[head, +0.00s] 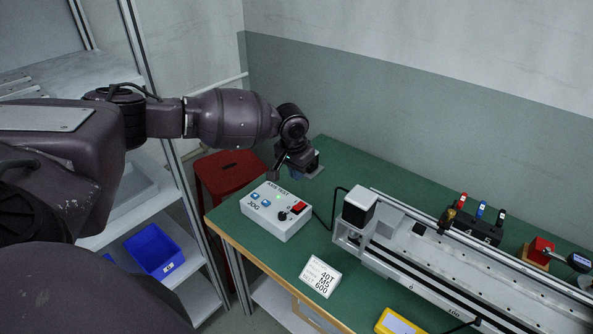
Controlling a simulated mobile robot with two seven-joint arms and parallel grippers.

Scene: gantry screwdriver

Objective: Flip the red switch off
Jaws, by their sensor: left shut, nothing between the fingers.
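The red switch (299,206) sits on the top right of a white control box (279,229) on the green table. The box also has blue buttons at its left, a black knob beside the switch, and printed labels. I cannot tell the tilt of the switch at this size. My left gripper (281,173) hangs just behind and above the far edge of the box, pointing down, apart from the switch. It is shut and empty; its fingertips are small and dark here. My right gripper is out of view.
A linear gantry (448,262) fills the table's right side. A white label card (320,276) and a yellow device (397,322) stand near the front. A red stool (229,166) and shelves with a blue bin (154,250) are left. The green wall is behind.

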